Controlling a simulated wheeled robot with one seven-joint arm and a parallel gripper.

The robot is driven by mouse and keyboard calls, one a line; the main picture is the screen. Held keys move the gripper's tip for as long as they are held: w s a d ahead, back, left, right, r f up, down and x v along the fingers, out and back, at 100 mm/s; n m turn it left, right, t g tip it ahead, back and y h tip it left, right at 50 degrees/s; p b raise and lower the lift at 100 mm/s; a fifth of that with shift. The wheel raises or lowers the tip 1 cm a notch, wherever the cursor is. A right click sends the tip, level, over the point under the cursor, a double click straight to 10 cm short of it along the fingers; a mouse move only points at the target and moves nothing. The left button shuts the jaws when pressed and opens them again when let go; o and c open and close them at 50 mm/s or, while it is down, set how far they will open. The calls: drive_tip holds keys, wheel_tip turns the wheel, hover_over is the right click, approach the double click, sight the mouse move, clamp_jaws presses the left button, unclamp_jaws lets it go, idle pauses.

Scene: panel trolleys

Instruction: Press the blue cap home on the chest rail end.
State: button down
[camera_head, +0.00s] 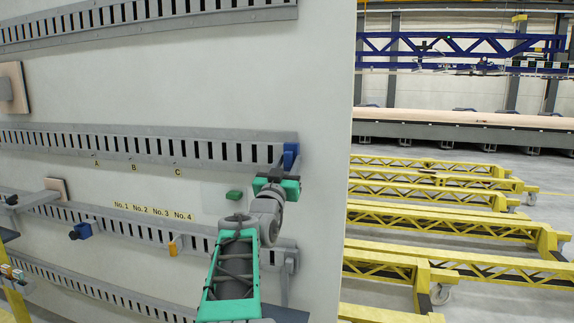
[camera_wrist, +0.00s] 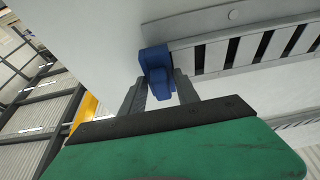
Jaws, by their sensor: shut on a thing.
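The blue cap (camera_head: 290,153) is at the right end of the chest rail (camera_head: 215,149), the slotted grey rail at mid height on the pale panel. In the wrist view the blue cap (camera_wrist: 154,57) touches or nearly touches the end of the rail (camera_wrist: 245,47); any small gap or how far it is seated cannot be told. My gripper (camera_head: 285,171) comes from below. Its two grey fingers (camera_wrist: 160,80) are shut on the lower part of the cap, one on each side. The cap's far side is hidden.
Other slotted rails run above and below on the panel (camera_head: 315,100). A blue piece (camera_head: 80,231) and an orange clip (camera_head: 175,246) are on the lower rail. Yellow trolleys (camera_head: 440,215) stand on the floor to the right.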

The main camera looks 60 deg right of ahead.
sight(287, 167)
drive_tip(key=shift+w+d, duration=0.1)
drive_tip(key=shift+d, duration=0.35)
drive_tip(key=c, duration=0.8)
unclamp_jaws()
drive_tip(key=shift+a+f+b, duration=0.45)
drive_tip(key=shift+a+b, duration=0.25)
drive_tip(key=shift+b, duration=0.4)
drive_tip(key=b+v, duration=0.5)
drive_tip(key=shift+s+a+b, duration=0.25)
drive_tip(key=shift+a+b, duration=0.4)
drive_tip(key=shift+b, duration=0.1)
